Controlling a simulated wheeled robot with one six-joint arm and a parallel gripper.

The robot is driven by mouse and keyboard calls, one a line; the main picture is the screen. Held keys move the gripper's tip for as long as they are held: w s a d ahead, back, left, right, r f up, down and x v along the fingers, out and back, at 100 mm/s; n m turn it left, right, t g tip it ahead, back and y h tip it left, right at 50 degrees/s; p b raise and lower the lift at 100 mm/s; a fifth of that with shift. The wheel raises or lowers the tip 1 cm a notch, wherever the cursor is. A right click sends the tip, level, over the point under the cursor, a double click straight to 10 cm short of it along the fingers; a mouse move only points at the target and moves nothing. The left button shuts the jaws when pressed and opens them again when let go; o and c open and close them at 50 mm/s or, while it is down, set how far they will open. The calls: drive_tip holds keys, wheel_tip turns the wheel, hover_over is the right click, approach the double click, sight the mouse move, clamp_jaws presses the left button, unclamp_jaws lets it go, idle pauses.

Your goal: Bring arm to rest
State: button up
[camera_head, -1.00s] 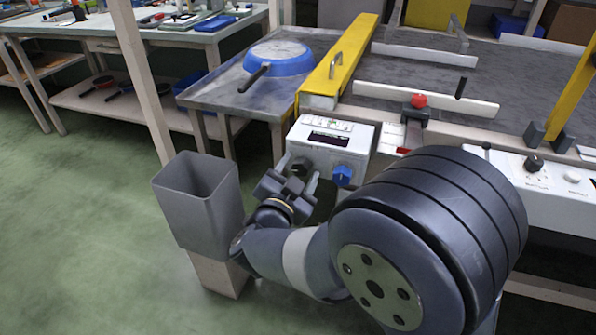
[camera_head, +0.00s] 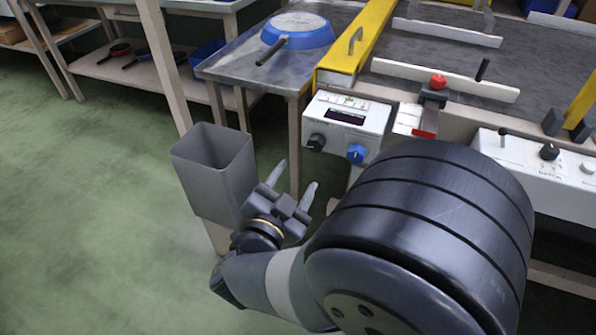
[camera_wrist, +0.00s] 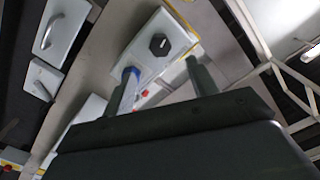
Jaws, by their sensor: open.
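My gripper (camera_head: 294,182) is open and empty in the head view, with its two fingers pointing up and apart. It is just right of the grey bin (camera_head: 215,168) and below the white control box. My arm is folded low at the front, and its large dark joint fills the lower right. In the wrist view my gripper (camera_wrist: 160,88) shows two separated fingers with nothing between them. Beyond them is the white control box (camera_wrist: 178,38) with a black knob; it also shows in the head view (camera_head: 345,112).
A yellow guard (camera_head: 362,45) stands at the conveyor's edge. A white panel with knobs (camera_head: 530,165) is at right. The green floor (camera_head: 80,220) at left is clear.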

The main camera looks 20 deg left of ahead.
sight(314, 148)
idle(0.3)
drive_tip(key=w, duration=0.3)
drive_tip(key=w+b, duration=0.1)
drive_tip(key=w, duration=0.2)
drive_tip(key=w+d+b, duration=0.1)
drive_tip(key=w, duration=0.3)
drive_tip(key=shift+w, duration=0.45)
drive_tip(key=shift+s, duration=0.1)
